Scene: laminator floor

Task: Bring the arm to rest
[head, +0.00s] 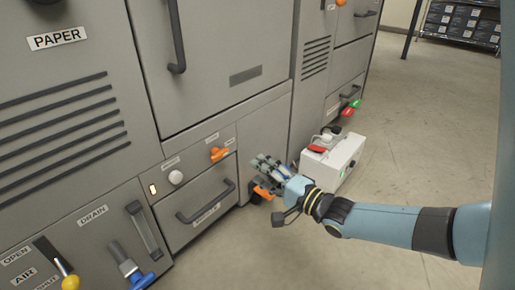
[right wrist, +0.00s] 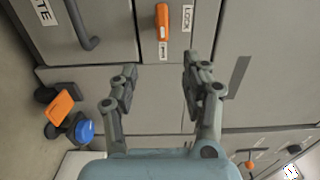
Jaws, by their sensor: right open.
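My right arm (head: 385,222) comes in from the right in the head view and reaches toward the lower front of the grey machine (head: 225,75). My right gripper (head: 265,168) is in front of the machine's lower panels, near the floor. In the right wrist view the right gripper (right wrist: 160,85) has its two fingers apart, with nothing between them. An orange latch (right wrist: 162,22) with a LOCK label shows beyond the fingertips, apart from them. My left gripper is in neither view.
A white box (head: 345,160) with a red part on top stands on the floor just beyond the gripper. An orange caster lever (head: 262,192) is close below it. A drawer handle (head: 207,205) and yellow knob (head: 70,283) stick out leftward. Open floor (head: 420,130) lies to the right.

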